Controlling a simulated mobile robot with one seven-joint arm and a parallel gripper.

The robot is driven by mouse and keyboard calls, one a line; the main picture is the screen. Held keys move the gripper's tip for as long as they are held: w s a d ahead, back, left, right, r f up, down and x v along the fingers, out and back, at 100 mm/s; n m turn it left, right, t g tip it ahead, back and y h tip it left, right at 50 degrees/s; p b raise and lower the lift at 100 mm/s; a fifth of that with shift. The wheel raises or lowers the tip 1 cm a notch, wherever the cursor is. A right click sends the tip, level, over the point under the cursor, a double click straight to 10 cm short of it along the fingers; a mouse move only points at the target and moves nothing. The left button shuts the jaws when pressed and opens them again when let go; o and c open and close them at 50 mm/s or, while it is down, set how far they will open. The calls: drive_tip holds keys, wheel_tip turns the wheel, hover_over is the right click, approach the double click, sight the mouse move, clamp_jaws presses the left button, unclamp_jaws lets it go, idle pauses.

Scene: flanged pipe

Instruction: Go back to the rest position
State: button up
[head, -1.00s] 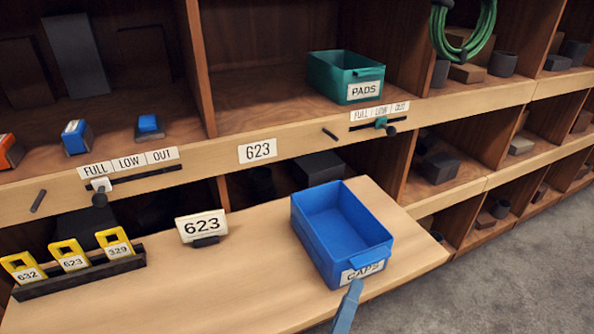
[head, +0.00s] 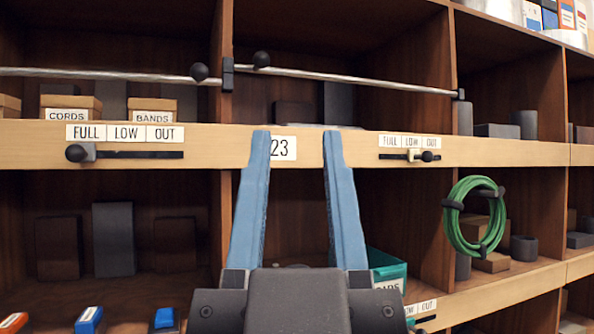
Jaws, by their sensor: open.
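The gripper's dark body hides part of the lower compartment and part of the green PADS bin (head: 388,268). No object is held.
Wooden shelves (head: 40,143) fill the view. Sliders marked FULL, LOW, OUT sit on the upper ledge, left (head: 88,152) and right (head: 415,155). A metal rod (head: 350,80) runs above. A green coil (head: 455,225) hangs at right. CORDS and BANDS boxes (head: 70,105) stand upper left.

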wheel_tip(320, 180, up, 16)
drive_tip(key=p, duration=1.6)
